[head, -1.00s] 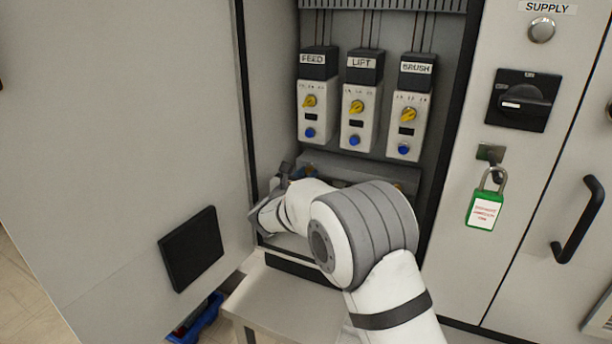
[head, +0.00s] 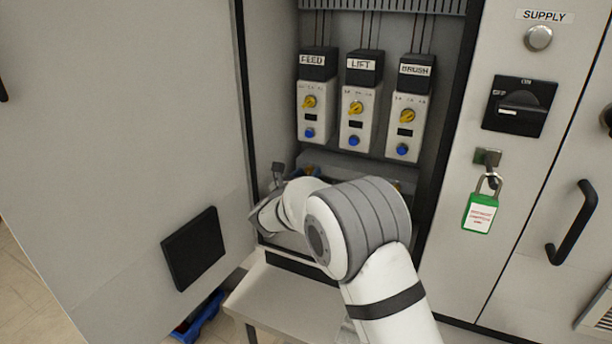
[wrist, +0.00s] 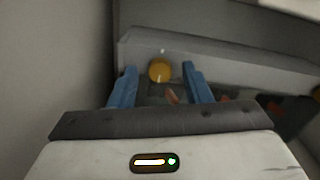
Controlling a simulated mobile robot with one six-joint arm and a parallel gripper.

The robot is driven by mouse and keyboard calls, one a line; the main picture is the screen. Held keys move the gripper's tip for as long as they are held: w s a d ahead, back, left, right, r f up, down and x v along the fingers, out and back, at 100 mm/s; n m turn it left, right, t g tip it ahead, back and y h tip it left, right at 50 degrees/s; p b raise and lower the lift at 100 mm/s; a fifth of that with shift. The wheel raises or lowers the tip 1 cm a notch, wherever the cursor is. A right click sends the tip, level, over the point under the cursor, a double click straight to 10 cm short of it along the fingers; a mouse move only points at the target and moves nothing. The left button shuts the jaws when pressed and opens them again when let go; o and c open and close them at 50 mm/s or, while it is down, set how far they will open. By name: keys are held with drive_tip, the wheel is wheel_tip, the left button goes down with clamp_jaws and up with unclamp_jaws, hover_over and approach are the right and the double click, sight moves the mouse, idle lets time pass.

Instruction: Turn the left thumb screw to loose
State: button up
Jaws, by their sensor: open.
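The left thumb screw (wrist: 160,70) is a round yellow knob on the front of a grey ledge in the wrist view. It shows in the gap between the two blue fingers of my gripper (wrist: 161,80). The fingers are open, one to each side of the knob, and I cannot tell whether either touches it. Its pointer direction is too blurred to read. In the head view my arm covers the left screw and most of my gripper.
Above stand the FEED (head: 312,118), LIFT (head: 358,120) and BRUSH (head: 405,125) units. A cabinet wall (wrist: 60,60) is close on the left of my gripper. An open door (head: 110,150) stands left. A green padlock (head: 480,213) hangs under the SUPPLY switch (head: 518,105) on the right.

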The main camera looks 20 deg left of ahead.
drive_tip(key=s, duration=0.7)
drive_tip(key=shift+s+a+b, duration=0.3)
drive_tip(key=shift+s+b, duration=0.05)
drive_tip(key=shift+s, duration=0.05)
drive_tip(key=shift+s, duration=0.1)
